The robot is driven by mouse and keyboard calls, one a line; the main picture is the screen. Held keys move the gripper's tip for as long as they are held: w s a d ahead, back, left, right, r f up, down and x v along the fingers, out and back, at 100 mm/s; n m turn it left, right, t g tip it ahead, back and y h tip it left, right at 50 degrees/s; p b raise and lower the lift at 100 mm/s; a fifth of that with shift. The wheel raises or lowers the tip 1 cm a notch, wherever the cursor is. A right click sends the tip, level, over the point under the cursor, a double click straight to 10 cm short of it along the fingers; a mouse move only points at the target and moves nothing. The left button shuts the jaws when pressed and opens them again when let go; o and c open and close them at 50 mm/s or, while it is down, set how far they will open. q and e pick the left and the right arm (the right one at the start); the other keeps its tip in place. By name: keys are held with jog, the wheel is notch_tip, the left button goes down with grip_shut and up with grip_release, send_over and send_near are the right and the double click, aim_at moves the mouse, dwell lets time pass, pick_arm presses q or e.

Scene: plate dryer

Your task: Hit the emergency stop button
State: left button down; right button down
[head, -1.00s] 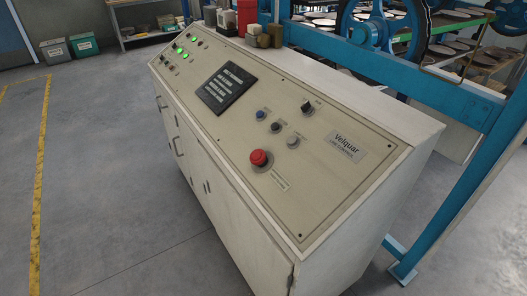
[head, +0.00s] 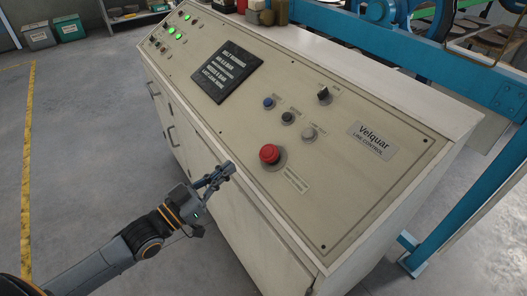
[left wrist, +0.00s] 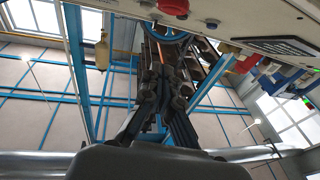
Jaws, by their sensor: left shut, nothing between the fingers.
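The emergency stop button is a red mushroom button (head: 269,153) near the front edge of the sloped control panel (head: 325,190). My left gripper (head: 230,168) is shut and empty. In the head view it appears a little left of the red button, by the panel's front edge, and apart from the button. In the left wrist view the shut fingers (left wrist: 172,8) point to the top. My right gripper is not in view.
Blue (head: 268,102), black (head: 288,117) and grey (head: 309,134) buttons and a black selector knob (head: 323,94) sit beyond the red one. Green lights (head: 175,32) glow at the far end. A blue machine frame (head: 440,70) stands behind the cabinet. The floor at left is open.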

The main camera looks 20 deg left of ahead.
pick_arm(q)
jog(key=r+p, duration=0.2)
send_over(269, 153)
jog(key=a+r+v, duration=0.1)
jog(key=v, duration=0.4)
jog(key=f, duration=0.1)
jog(key=w+d+f, duration=0.1)
jog(key=f, duration=0.1)
jog(key=shift+w+d+f, duration=0.2)
jog(key=shift+w+f, duration=0.05)
jog(key=shift+w, duration=0.15)
jog(key=shift+w+d+f, duration=0.1)
jog(key=shift+w+f, duration=0.05)
jog(key=shift+f, duration=0.4)
